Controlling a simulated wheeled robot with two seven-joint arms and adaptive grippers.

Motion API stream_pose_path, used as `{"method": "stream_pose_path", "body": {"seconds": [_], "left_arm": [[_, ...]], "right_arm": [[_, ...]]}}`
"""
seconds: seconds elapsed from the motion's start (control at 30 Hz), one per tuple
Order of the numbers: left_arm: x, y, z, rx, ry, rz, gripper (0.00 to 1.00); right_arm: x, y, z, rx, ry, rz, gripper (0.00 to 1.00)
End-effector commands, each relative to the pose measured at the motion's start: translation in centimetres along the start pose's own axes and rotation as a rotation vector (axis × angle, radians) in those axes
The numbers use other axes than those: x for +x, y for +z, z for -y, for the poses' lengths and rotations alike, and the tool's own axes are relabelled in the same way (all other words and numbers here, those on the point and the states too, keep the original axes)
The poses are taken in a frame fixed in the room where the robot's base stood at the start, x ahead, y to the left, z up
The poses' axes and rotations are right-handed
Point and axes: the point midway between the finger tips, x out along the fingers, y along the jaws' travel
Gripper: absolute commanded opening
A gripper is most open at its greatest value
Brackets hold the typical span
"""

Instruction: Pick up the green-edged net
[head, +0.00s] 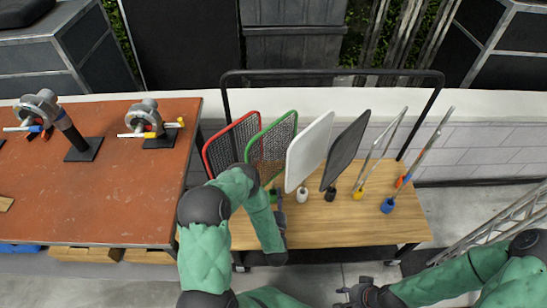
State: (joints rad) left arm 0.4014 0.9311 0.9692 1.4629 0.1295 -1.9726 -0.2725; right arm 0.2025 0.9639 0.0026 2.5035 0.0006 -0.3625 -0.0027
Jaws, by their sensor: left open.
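The green-edged net (272,150) is a dark mesh panel in a green frame, standing upright and tilted on the wooden cart. My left arm covers its lower left part. My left gripper (279,205) is open, low beside the bottom of the green frame and left of the white panel's base. My own arm hides part of it, and I cannot tell whether it touches the net. My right gripper (352,294) is low at the bottom of the view, in front of the cart and away from the net; its fingers are too small to read.
A red-edged net (232,139) stands just left, a white panel (309,150) and a black panel (346,150) just right. Thin metal stands (383,152) are further right. The cart (340,222) has a black rail behind. A red-brown table (110,198) with clamps adjoins left.

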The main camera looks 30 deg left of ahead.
Motion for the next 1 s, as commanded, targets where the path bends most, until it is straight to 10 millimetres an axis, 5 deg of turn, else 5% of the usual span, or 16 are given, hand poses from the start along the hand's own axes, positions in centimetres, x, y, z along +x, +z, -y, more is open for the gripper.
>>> {"method": "stream_pose_path", "body": {"seconds": [0.5,0.83,1.0], "left_arm": [[5.1,-0.1,-0.1,0.001,0.000,0.000,0.53],[5.7,-0.3,-0.1,0.001,0.001,0.002,0.53],[5.7,-0.3,-0.1,0.001,0.001,0.001,0.05]], "right_arm": [[2.2,-0.1,-0.8,0.000,0.000,0.000,0.40],[2.2,-0.1,-0.8,0.000,0.000,-0.001,0.40],[2.2,-0.1,-0.8,0.000,0.000,-0.001,0.40]]}}
